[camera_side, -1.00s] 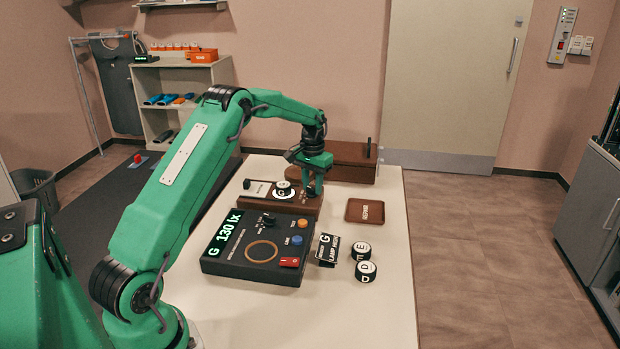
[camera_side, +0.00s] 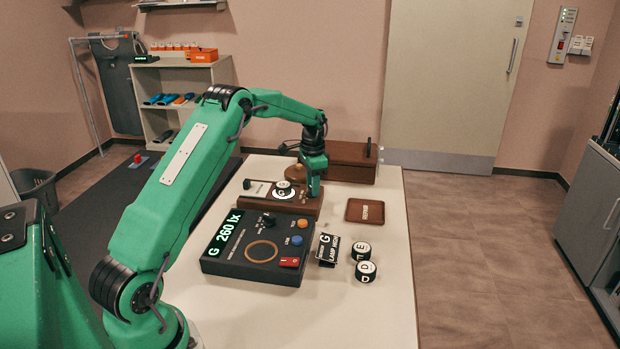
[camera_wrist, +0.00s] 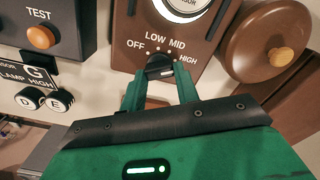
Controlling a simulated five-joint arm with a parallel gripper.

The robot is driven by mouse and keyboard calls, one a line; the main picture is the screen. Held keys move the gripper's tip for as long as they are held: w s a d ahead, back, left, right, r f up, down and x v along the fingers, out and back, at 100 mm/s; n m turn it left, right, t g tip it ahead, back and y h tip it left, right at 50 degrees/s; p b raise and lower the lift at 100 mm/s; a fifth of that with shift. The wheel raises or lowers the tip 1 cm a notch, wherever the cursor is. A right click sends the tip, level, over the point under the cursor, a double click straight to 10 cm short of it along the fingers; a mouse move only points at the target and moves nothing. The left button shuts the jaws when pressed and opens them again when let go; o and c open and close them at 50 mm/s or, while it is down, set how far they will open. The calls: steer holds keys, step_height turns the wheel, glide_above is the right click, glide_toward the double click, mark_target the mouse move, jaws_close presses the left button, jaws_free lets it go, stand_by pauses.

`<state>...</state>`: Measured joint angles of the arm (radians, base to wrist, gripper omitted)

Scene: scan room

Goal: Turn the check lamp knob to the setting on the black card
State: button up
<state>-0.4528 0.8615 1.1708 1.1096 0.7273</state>
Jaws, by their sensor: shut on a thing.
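The check lamp knob (camera_wrist: 160,66) is dark, on a brown panel (camera_wrist: 122,40) marked OFF, LOW, MID and HIGH. My gripper (camera_wrist: 160,78) is shut on the knob in the wrist view. The jaws cover much of it, so I cannot tell its exact pointer setting. In the side view my gripper (camera_side: 314,195) reaches down to the right end of the brown lamp box (camera_side: 278,208). The black card (camera_side: 327,248) stands right of the dark meter and reads G and LAMP HIGH. It also shows in the wrist view (camera_wrist: 22,73).
The dark meter (camera_side: 225,265) shows G and 260 lx. Two round black sensors, E (camera_side: 361,248) and D (camera_side: 365,273), stand beside the card. A brown REPAIR tray (camera_side: 352,218) lies to the right. A round brown lid (camera_wrist: 240,50) is close beside the knob.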

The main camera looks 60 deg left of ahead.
steer(key=shift+r, duration=0.15)
steer(key=o, duration=1)
steer(key=shift+r, duration=3.8)
